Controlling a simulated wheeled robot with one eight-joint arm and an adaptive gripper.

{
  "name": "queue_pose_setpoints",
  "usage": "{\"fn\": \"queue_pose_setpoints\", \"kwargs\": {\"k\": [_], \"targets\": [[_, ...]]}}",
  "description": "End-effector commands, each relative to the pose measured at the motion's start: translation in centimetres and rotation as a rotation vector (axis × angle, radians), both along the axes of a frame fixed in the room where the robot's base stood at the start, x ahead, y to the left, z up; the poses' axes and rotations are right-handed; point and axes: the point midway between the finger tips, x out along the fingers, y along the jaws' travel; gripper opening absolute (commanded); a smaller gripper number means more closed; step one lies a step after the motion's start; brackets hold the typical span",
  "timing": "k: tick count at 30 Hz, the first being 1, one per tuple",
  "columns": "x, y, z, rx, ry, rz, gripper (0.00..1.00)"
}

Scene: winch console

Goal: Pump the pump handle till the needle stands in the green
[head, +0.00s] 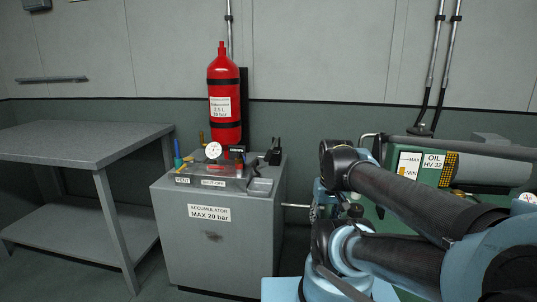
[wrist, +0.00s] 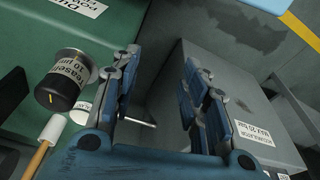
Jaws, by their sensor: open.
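A round white gauge (head: 213,150) stands on the grey accumulator cabinet (head: 190,245) in the head view; its needle is too small to read against any green. A thin metal rod (head: 295,205) sticks out at the cabinet's right side. In the wrist view a light rod end (wrist: 149,121) shows beyond and between my fingers. A pale-tipped, wood-coloured handle (wrist: 42,145) is at lower left there; I cannot tell which part is the pump handle. My gripper (wrist: 160,63) is open and empty, between the green unit (wrist: 60,30) and the cabinet. My arm hides part of the green unit in the head view.
A red cylinder (head: 223,75) stands behind the cabinet. A dark filter knob (wrist: 62,84) sits on the green unit close to my left finger. A grey table (head: 80,143) is at the left.

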Motion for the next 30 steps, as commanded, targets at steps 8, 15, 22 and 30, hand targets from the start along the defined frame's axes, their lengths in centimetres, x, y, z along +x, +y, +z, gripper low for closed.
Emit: {"fn": "queue_pose_setpoints", "kwargs": {"k": [8, 15, 22, 30], "targets": [[4.9, 1.1, 6.3, 0.036, 0.019, -0.03, 0.41], [11.3, 2.8, 12.5, 0.078, 0.046, -0.064, 0.41], [17.8, 4.8, 17.4, 0.115, 0.075, -0.095, 0.41], [26.0, 7.6, 21.7, 0.157, 0.112, -0.133, 0.41]]}}
